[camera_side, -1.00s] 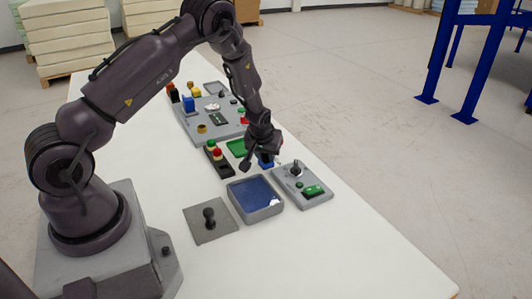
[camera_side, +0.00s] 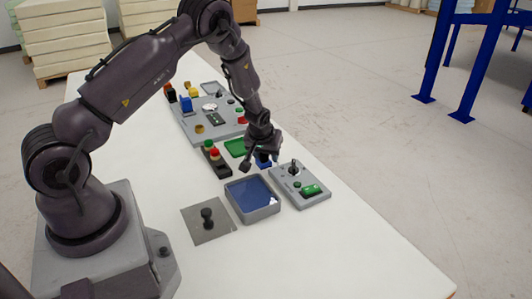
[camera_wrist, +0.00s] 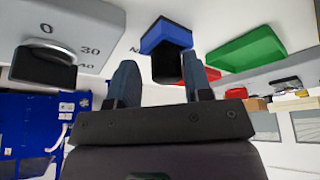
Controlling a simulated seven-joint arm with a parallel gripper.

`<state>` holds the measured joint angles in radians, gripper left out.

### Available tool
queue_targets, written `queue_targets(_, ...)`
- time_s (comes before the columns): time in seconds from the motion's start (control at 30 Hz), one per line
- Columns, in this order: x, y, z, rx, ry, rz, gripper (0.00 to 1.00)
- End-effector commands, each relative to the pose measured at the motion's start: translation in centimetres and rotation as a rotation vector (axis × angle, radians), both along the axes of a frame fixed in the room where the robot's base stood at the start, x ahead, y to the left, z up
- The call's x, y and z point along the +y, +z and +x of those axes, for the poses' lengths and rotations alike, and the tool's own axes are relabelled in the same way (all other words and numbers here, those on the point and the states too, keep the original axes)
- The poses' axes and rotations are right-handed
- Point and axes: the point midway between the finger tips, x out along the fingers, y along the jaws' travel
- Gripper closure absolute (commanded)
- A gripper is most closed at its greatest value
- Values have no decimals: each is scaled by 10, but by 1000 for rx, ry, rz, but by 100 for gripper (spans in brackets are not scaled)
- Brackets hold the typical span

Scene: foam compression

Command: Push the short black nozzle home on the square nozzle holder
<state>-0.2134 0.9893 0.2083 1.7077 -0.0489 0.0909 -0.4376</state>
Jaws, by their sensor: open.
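The square holder looks to be the blue block (camera_side: 263,161), just below my gripper (camera_side: 256,160) in the side view. In the wrist view the blue block (camera_wrist: 166,36) has a short black cylinder (camera_wrist: 167,66) on it, which looks to be the nozzle. My gripper (camera_wrist: 161,72) is open, with its dark fingers on either side of the cylinder. I cannot tell whether either finger touches it, or how fully it is seated. In the side view, the gripper mostly hides the nozzle.
The table's front is clear.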

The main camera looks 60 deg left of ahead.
Motion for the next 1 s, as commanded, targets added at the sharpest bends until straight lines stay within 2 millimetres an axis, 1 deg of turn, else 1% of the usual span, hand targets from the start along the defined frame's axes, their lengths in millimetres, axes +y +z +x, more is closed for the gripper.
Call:
queue_targets(0.03,10,-9,-11,26,9,10,42)
queue_targets(0.27,9,-8,-12,29,6,11,42)
queue_targets(0.37,7,-2,-14,29,7,10,42)
queue_targets(0.47,2,13,-15,23,6,7,42)
queue_targets(0.8,-23,84,-29,4,0,4,42)
queue_targets(0.9,-28,100,-33,2,-1,3,42)
queue_targets(1.0,-31,111,-35,1,-2,3,42)
